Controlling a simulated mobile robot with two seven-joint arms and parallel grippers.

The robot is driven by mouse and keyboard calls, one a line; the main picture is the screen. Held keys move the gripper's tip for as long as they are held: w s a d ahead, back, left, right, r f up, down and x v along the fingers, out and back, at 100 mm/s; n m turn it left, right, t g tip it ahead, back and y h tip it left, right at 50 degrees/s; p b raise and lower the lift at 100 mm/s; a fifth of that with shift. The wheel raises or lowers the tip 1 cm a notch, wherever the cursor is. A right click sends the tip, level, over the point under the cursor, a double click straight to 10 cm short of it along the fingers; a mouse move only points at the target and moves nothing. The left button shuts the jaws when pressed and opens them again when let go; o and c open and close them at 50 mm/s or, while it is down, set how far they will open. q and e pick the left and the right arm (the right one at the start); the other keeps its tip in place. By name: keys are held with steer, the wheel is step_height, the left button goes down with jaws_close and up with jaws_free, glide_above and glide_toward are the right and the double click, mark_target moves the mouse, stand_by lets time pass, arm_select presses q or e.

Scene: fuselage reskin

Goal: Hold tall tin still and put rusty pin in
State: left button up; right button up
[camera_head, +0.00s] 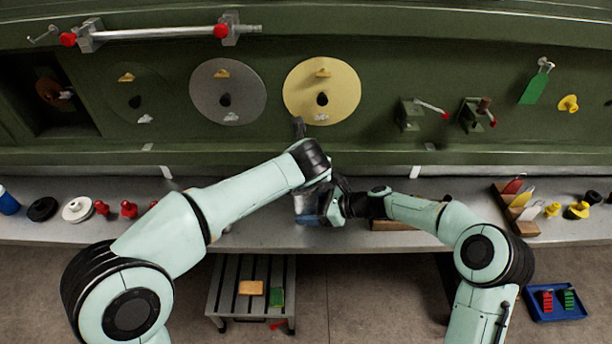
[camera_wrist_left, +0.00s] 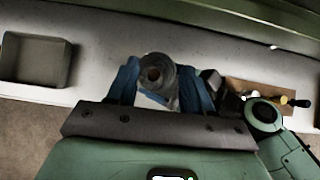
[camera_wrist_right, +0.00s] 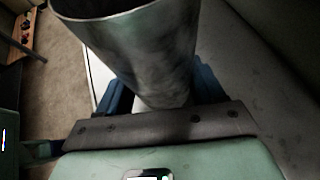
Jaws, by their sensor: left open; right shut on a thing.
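The tall tin (camera_wrist_right: 145,50) is a grey metal cylinder, large in the right wrist view. My right gripper (camera_wrist_right: 160,90) is shut on its side, with a blue finger on each side. In the left wrist view I look down into the tin's round mouth (camera_wrist_left: 158,90). A brown round end, seemingly the rusty pin (camera_wrist_left: 153,74), shows inside the rim; how deep it sits is hidden. My left gripper (camera_wrist_left: 158,78) is open above the tin, its blue fingers apart on either side. In the head view my left wrist mostly covers the tin and both fingertips.
A grey bin (camera_wrist_left: 36,60) stands on the bench to the left in the left wrist view. A wooden block (camera_head: 393,225) lies right of the tin, near the bench's front edge. The green panel (camera_head: 370,150) rises close behind. Red, white and black parts lie on the left bench.

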arm_select(q)
step_height(320, 180, up, 6)
steer(key=shift+r, duration=0.15)
stand_by(0.6)
arm_select(e)
steer(key=o, duration=0.9)
steer(key=shift+d, duration=0.1)
steer(key=v, duration=1.2)
arm_select(q)
steer(key=shift+s, duration=0.1)
arm_select(e)
steer(key=shift+s+f, duration=0.1)
steer(key=shift+f, duration=0.05)
